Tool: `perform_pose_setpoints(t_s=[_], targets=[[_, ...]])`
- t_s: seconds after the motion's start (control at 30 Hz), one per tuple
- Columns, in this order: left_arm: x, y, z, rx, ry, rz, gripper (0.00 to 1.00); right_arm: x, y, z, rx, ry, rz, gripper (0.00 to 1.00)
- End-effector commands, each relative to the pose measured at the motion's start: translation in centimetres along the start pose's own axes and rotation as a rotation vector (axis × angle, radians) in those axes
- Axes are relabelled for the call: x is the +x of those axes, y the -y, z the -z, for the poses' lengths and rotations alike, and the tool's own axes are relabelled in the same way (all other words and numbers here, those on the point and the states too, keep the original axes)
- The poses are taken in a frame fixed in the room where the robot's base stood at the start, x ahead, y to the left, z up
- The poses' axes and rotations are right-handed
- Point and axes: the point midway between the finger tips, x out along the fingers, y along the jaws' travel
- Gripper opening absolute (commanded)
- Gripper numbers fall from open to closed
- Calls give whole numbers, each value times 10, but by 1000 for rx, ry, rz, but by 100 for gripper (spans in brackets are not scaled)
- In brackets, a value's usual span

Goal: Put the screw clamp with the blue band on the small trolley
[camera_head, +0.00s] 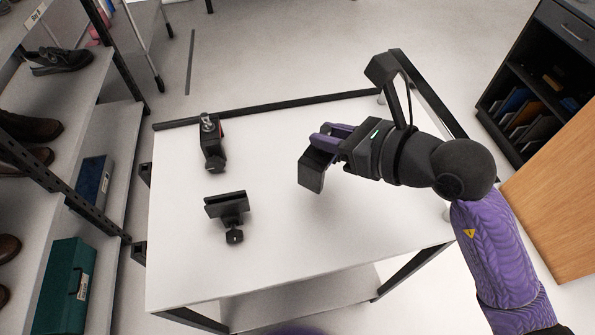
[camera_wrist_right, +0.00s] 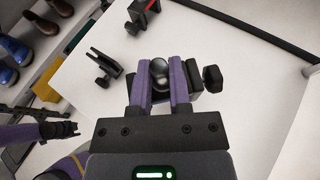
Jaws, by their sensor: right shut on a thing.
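My right gripper (camera_head: 318,148) is shut on a black screw clamp (camera_head: 311,171), just above the white tabletop. In the right wrist view, the held clamp (camera_wrist_right: 210,78) shows a dark knob to the right of the fingers and a rounded metal end between them. No blue band shows on it; the fingers cover part. A black clamp with a red band (camera_head: 212,142) stands at the tabletop's far left. Another black clamp (camera_head: 228,208) stands nearer, its band not visible. My left gripper (camera_wrist_right: 70,129) shows small in the wrist view. I cannot tell which surface is the small trolley.
The white table (camera_head: 270,260) has dark rails along its far and right edges. Its middle and front are clear. Shelves (camera_head: 95,190) with shoes and boxes stand close on the left. A dark cabinet (camera_head: 515,80) and wooden panel (camera_head: 560,190) stand on the right.

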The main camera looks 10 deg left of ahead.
Motion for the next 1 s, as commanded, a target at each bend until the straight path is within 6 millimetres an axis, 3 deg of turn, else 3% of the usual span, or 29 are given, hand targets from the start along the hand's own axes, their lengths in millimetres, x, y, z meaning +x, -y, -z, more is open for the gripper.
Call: perform_pose_setpoints(t_s=[0.1, 0.4, 0.77, 0.8, 0.93, 1.0], targets=[[17, -1, -1, 1, 11, -1, 59, 12, 0, 30, 7, -4, -1, 0], [48, -2, -3, -2, 45, -2, 59, 36, 0, 86, 6, -2, 0, 0], [48, -6, -4, -6, 50, -6, 59, 37, 1, 88, 1, 1, 2, 0], [47, -6, -5, -6, 51, -6, 59, 37, 1, 89, 2, -1, 2, 27], [47, -6, -8, -6, 55, -7, 59, 37, 1, 88, 1, -1, 2, 55], [47, -7, -9, -6, 58, -8, 59, 37, 1, 88, 1, -1, 2, 58]])
